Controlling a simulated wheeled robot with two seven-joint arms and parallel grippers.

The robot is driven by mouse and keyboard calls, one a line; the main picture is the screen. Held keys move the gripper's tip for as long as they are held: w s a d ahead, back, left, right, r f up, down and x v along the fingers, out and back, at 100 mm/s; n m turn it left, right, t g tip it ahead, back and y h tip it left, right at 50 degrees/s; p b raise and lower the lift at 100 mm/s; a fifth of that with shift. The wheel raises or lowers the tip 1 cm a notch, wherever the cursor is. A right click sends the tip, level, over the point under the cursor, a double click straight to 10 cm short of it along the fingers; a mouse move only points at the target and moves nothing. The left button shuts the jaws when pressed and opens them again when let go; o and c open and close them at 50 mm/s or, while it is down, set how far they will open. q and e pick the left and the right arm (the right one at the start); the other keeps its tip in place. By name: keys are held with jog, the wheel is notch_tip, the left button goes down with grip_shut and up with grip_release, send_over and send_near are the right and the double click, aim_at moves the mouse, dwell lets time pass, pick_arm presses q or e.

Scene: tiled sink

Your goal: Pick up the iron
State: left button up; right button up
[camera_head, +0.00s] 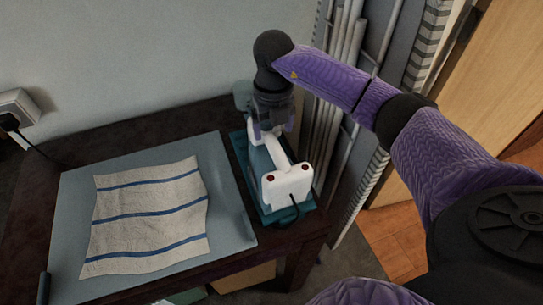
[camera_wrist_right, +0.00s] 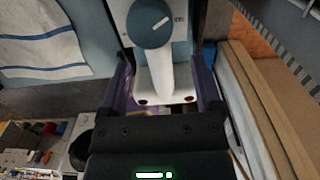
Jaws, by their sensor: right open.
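The iron (camera_head: 287,187), white with a teal base, rests on a teal stand (camera_head: 240,150) at the right end of the dark table. Its white handle (camera_wrist_right: 160,78) and blue dial (camera_wrist_right: 151,27) show in the right wrist view. My right gripper (camera_head: 273,131) is open over the iron's far part, pointing down. In the right wrist view, the right gripper (camera_wrist_right: 164,62) has one purple finger on each side of the white handle, with gaps between. The gripper hides part of the iron in the head view. My left gripper is not in view.
A pale blue ironing mat (camera_head: 232,213) with a striped cloth (camera_head: 150,218) lies left of the iron on the dark table (camera_head: 60,184). A wall socket (camera_head: 17,105) with a plug is at the far left. White pipes (camera_head: 322,110) stand close to the right of the table.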

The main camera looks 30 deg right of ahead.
aim_at(272, 150)
notch_tip(272, 150, down, 7)
jog(key=shift+s+a+f+b, duration=0.15)
jog(key=shift+b, duration=1.1)
jog(key=shift+c, duration=1.5)
jog(key=c, duration=0.7)
grip_shut()
jog(key=shift+r, duration=0.2)
